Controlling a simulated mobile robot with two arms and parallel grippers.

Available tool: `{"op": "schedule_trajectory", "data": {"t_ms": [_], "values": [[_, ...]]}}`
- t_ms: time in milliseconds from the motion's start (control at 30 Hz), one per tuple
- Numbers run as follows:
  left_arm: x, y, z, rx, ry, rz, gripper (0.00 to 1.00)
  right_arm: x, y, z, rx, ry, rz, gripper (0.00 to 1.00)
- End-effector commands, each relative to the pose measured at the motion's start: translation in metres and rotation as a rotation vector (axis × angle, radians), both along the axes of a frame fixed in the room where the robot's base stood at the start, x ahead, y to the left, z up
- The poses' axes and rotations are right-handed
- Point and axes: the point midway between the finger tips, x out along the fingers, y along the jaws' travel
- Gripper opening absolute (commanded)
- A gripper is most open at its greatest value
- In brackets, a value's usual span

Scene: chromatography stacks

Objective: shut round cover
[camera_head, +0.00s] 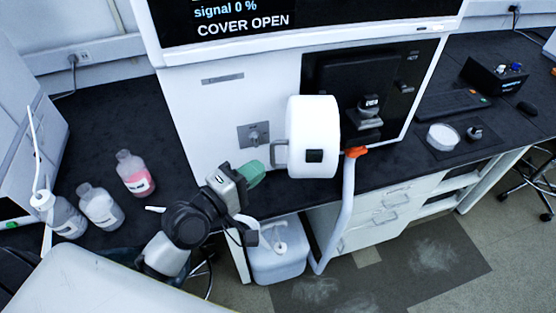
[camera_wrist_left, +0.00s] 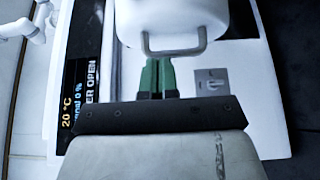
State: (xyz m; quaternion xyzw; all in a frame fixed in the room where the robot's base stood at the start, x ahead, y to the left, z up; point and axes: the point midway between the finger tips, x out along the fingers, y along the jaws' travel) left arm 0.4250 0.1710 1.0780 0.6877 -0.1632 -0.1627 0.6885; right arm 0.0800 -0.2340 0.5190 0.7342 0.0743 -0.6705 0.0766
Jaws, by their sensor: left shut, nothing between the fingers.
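The round cover (camera_head: 313,115) is a thick white drum standing out in front of the white instrument in the head view, open. A grey loop handle (camera_head: 280,153) sits on its left side. In the left wrist view the cover (camera_wrist_left: 175,18) is at the top, with the handle (camera_wrist_left: 174,50) below it. My left gripper (camera_head: 262,172) has green fingers, shut and empty, just left of and slightly below the handle. In the left wrist view the fingertips (camera_wrist_left: 158,60) are close to the handle; contact is unclear. My right gripper is not seen.
The instrument screen (camera_head: 240,20) reads COVER OPEN. A black panel with a protruding part (camera_head: 369,110) is behind the cover. A white hose with an orange fitting (camera_head: 356,152) hangs at its right. Several bottles, including a pink one (camera_head: 136,175), stand left on the dark bench.

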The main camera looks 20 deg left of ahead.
Motion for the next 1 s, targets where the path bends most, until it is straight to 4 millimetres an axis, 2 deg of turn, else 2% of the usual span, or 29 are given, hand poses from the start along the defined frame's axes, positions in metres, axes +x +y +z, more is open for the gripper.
{"op": "schedule_trajectory", "data": {"t_ms": [67,200,400,1000], "values": [[0.015,-0.008,0.004,-0.002,-0.001,-0.001,0.0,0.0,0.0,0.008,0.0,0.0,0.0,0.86],[0.018,-0.029,0.003,-0.003,0.001,-0.001,0.0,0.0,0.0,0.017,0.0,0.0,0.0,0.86],[0.023,-0.042,0.0,0.001,0.0,-0.001,0.0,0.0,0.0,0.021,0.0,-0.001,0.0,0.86],[0.024,-0.045,0.0,0.001,0.002,0.017,0.0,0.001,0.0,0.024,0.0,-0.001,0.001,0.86]]}}
